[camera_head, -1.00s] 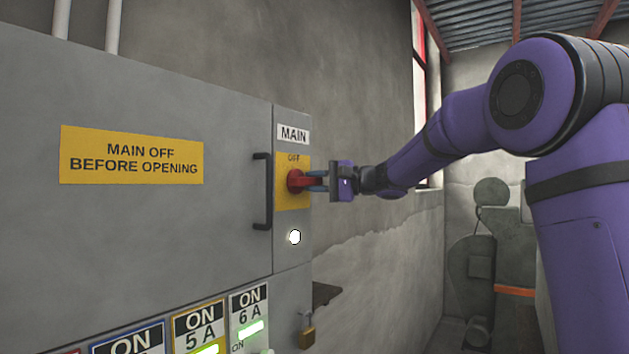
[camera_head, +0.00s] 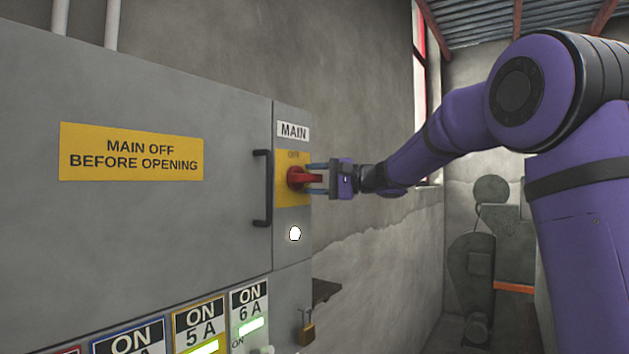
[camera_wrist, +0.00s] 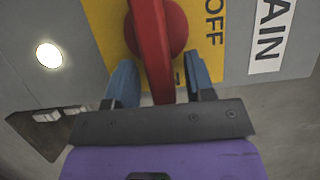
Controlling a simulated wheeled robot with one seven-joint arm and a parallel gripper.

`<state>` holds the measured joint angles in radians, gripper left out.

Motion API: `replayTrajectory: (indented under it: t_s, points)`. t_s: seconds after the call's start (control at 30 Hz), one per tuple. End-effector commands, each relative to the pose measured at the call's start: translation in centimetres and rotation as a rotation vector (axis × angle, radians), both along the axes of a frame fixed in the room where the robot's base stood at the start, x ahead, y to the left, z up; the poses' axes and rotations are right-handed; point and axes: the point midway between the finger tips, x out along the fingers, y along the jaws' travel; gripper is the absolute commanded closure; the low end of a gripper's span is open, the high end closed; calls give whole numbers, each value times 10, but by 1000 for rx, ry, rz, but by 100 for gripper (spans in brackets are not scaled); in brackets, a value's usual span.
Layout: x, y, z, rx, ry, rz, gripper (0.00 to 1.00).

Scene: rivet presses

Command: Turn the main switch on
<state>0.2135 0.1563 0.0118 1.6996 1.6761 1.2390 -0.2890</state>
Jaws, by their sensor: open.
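The main switch is a red rotary handle (camera_head: 300,178) on a yellow plate (camera_head: 292,200) under a MAIN label, with OFF printed above it. In the wrist view the red handle (camera_wrist: 152,45) runs between the two blue fingers of my gripper (camera_wrist: 163,85). The fingers stand apart, one on each side of the handle, with a gap visible at least on the right. In the head view my gripper (camera_head: 318,180) is at the handle from the right. The handle's exact angle is hard to tell in the head view.
A round white lamp (camera_head: 295,233) glows below the switch. A black door handle (camera_head: 262,188) stands just left of it. A padlock (camera_head: 306,333) hangs lower down. Lit ON panels (camera_head: 200,325) line the cabinet's bottom. Free space lies right of the cabinet.

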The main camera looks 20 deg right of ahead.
Motion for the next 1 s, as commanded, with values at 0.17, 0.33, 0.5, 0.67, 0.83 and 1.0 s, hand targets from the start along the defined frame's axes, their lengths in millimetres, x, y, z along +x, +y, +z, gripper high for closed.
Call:
replayTrajectory:
  t_s: [0.17, 0.33, 0.5, 0.67, 0.83, 1.0]
  points:
    - [-7, -12, 0, -1, -1, -3, 51]
    - [-22, -38, 0, -1, -1, -5, 51]
    - [-39, -65, 0, 0, 0, -3, 51]
    - [-50, -83, -1, 0, 0, -2, 51]
    - [-56, -91, -1, 1, 1, -1, 51]
    - [-56, -92, -1, 1, 1, 0, 51]
